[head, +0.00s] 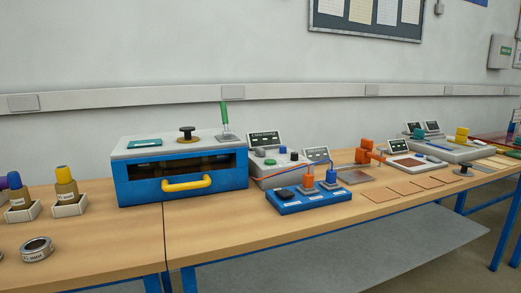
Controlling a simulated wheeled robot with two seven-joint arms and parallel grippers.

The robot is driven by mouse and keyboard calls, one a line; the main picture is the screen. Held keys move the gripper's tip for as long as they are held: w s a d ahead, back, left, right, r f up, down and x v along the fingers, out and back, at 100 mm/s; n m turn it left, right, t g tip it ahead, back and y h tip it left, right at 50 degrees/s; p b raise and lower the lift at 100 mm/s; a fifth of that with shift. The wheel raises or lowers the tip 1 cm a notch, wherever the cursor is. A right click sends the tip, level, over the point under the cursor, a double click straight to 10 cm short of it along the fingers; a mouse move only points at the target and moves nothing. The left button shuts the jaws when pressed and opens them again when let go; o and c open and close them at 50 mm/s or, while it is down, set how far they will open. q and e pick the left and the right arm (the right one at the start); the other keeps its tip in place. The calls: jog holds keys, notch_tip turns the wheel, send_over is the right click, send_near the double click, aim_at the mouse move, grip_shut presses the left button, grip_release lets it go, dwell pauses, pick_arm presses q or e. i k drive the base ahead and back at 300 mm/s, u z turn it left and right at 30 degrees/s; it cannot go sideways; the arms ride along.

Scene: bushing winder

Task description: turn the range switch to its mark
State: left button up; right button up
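I cannot tell for certain which control is the range switch. A blue box (305,200) near the middle of the bench carries a dark knob (284,193) at its left and upright orange and blue plugs. Behind it, a grey control unit (268,178) has a green button (270,162), small dark knobs and a dark display (264,141). Any mark beside these knobs is too small to make out. Neither of my grippers is in view.
A blue winder box (126,192) with a yellow handle (187,183) and a green-handled lever (224,115) stands to the left. Bushings in white holders (69,207) and a metal ring (37,248) are farther left. Flat brown plates (405,188) lie right. The front edge is mostly clear.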

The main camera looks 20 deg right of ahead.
aim_at(259, 152)
jog(key=k, duration=0.5)
jog(key=z, duration=1.45)
jog(key=i, duration=1.25)
jog(key=u, duration=1)
